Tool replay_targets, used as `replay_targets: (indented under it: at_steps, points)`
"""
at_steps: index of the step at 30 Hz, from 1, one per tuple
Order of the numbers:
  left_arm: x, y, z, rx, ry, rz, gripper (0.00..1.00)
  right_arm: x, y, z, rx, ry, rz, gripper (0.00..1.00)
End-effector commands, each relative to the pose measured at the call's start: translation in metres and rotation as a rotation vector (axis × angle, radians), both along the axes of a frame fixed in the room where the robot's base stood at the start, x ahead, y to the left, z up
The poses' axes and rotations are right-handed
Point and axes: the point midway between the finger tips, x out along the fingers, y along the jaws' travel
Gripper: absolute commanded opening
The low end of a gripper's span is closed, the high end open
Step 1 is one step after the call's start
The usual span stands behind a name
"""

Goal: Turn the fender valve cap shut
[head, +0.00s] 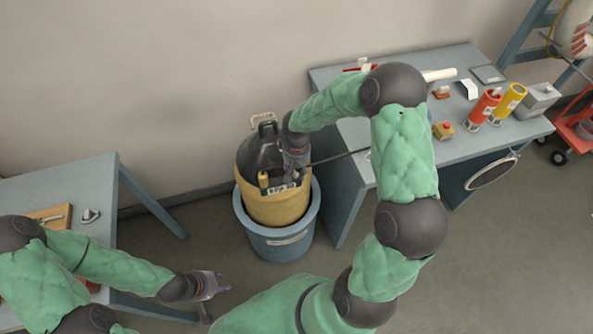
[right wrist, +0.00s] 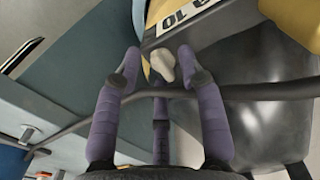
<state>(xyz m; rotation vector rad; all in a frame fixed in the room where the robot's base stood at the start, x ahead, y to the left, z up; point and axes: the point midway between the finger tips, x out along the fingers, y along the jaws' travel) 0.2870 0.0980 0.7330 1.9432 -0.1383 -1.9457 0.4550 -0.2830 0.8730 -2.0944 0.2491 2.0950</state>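The fender (head: 275,204) is a yellow and black cylinder with a label on its front, standing upright in a blue tub (head: 281,245). In the right wrist view, a small pale knob (right wrist: 163,66), seemingly the valve cap, is beside the label. My right gripper (head: 295,172) reaches down to the front of the fender. In the right wrist view its fingers (right wrist: 159,63) are spread on either side of the pale knob, with gaps visible. Whether the cap is tight cannot be told. My left gripper (head: 216,291) is empty and apart from the fender, low at the left, fingers spread.
A dark hose (right wrist: 230,92) crosses behind my right fingers and runs to the right workbench (head: 455,147). That bench bears red and yellow cans (head: 483,107) and small parts. A left table (head: 100,180) holds a wooden board (head: 50,218). Floor between is clear.

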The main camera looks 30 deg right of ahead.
Motion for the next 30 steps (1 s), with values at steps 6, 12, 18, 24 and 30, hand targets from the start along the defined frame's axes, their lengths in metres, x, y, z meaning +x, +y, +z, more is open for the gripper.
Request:
replay_targets:
  at_steps: [6, 12, 18, 24, 30]
  points:
    - [0.0, 0.0, 0.0, 0.0, 0.0, 0.0, 0.4, 0.0, 0.0, -0.001, 0.0, 0.0, 0.0, 0.4]
    - [0.0, 0.0, 0.0, 0.0, 0.0, 0.0, 0.4, 0.0, 0.0, -0.001, 0.0, 0.0, 0.0, 0.03]
    - [0.0, 0.0, 0.0, 0.0, 0.0, 0.0, 0.4, 0.0, 0.0, -0.001, 0.0, 0.0, 0.0, 0.0]
    - [0.0, 0.0, -0.004, 0.0, 0.0, 0.0, 0.4, 0.0, 0.0, -0.002, 0.0, -0.001, -0.025, 0.0]
    - [0.0, 0.0, -0.015, 0.0, 0.0, 0.0, 0.4, 0.0, 0.0, -0.003, -0.001, -0.001, -0.118, 0.0]
